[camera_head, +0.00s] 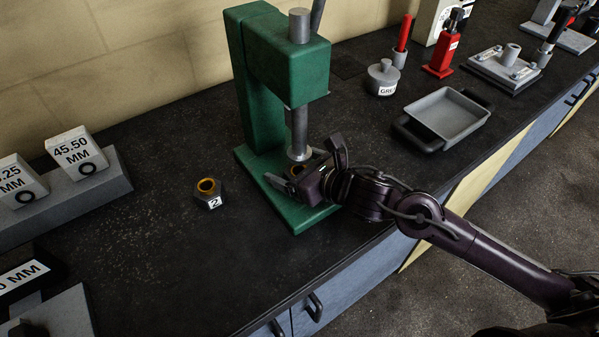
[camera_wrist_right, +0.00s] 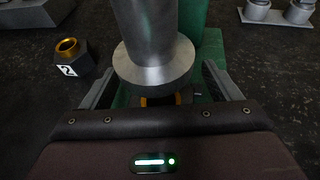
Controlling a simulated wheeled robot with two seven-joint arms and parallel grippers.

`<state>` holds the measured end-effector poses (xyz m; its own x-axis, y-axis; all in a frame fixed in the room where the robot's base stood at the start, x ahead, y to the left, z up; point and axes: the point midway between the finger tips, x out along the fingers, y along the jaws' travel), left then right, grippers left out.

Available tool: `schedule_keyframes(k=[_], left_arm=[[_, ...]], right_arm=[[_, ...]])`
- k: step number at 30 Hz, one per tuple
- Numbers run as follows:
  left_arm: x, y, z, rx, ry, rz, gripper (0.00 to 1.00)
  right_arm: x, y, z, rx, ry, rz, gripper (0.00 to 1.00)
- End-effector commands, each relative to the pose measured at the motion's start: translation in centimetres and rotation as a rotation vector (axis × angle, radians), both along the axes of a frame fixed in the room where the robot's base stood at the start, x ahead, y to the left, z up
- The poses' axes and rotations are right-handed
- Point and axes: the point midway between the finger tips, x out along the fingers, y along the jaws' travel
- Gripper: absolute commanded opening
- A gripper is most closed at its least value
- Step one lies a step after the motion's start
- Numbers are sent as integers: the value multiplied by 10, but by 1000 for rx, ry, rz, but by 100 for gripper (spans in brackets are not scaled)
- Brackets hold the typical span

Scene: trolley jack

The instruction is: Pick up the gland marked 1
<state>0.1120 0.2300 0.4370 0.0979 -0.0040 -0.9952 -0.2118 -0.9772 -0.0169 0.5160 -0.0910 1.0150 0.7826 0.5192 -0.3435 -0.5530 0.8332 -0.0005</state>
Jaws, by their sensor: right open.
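A dark gland with an orange-gold ring (camera_head: 297,170) sits on the green press base under the steel ram; my gripper hides most of it, and no number shows on it. Its gold ring (camera_wrist_right: 160,99) also shows below the ram in the right wrist view. My right gripper (camera_head: 304,166) is open at the press, with one finger on each side of this gland. I cannot tell whether the fingers touch it. Another gland, marked 2 (camera_head: 208,193), stands on the bench left of the press. My left gripper is not in view.
The green press (camera_head: 290,65) stands over my right gripper, its ram (camera_head: 299,135) close above the fingers. A grey tray (camera_head: 446,115), a grease pot (camera_head: 382,78) and a red bottle jack (camera_head: 441,55) stand to the right. Size-marked blocks (camera_head: 77,152) sit left. The bench between is clear.

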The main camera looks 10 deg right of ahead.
Motion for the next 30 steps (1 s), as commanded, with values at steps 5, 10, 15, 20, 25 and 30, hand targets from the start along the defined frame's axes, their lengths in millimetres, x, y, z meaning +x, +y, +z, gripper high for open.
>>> schedule_keyframes(k=[5,10,15,20,25,30], left_arm=[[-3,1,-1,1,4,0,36],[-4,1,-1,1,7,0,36],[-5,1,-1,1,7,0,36],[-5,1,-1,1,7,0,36],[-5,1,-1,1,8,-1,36],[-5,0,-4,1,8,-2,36]], right_arm=[[0,0,0,0,0,0,70],[0,0,0,0,0,-1,48],[0,0,0,0,0,-1,26],[0,0,2,2,-4,-1,12],[0,0,3,2,-4,-1,12],[1,0,12,2,-8,0,12]])
